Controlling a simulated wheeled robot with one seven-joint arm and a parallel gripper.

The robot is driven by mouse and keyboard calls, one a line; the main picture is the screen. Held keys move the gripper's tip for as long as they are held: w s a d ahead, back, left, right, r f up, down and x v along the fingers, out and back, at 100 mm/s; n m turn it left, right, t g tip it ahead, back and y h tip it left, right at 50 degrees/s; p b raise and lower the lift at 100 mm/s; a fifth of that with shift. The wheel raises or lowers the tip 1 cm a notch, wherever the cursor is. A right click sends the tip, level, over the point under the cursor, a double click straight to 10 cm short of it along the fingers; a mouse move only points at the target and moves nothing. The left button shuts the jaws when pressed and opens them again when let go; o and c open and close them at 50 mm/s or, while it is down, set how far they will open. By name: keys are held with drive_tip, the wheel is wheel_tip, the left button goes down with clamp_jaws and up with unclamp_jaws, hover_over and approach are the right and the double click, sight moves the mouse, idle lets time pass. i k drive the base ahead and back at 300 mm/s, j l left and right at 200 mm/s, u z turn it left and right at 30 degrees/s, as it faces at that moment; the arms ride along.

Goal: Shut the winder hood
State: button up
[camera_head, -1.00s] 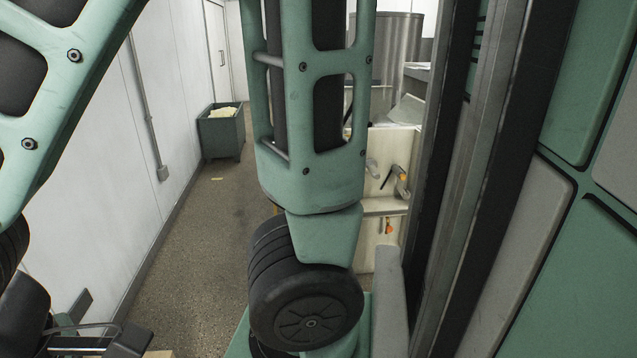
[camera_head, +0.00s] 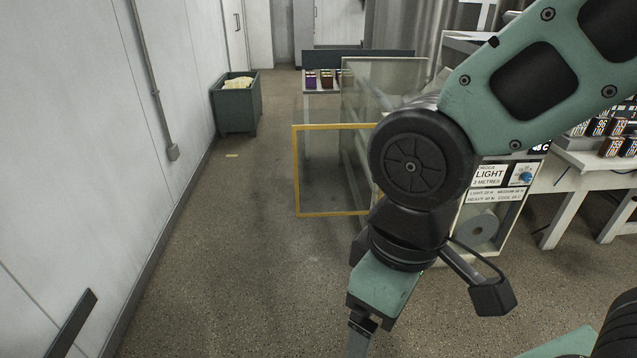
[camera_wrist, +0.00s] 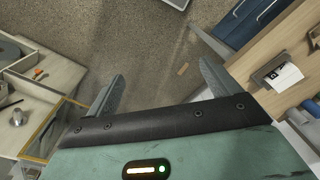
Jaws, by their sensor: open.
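In the head view, a clear panel with a yellow frame (camera_head: 297,170), which looks like the winder hood, stands out to the left of a pale machine. The machine (camera_head: 490,197) carries a "LIGHT 3 METRES" sign and has a paper roll (camera_head: 482,228) in its end. My arm hides the panel's right side and how it joins the machine. My gripper is cut off at the bottom of the head view, in front of the panel.
A green bin (camera_head: 236,108) stands by the left wall. Bare floor lies left of the panel. A white table (camera_head: 590,160) with small boxes is at the right. The wrist view shows a pale cabinet (camera_wrist: 40,90) at left and a wooden surface (camera_wrist: 262,78) at right.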

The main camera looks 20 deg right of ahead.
sight(297, 127)
drive_tip(key=z, duration=0.25)
drive_tip(key=i+u, duration=0.25)
drive_tip(key=i, duration=0.25)
drive_tip(key=i+l+u, duration=0.25)
drive_tip(key=i, duration=0.2)
drive_tip(key=i+l+u, duration=0.1)
drive_tip(key=i+u, duration=0.15)
drive_tip(key=i, duration=0.25)
drive_tip(key=i+l+u, duration=0.25)
drive_tip(key=i, duration=0.2)
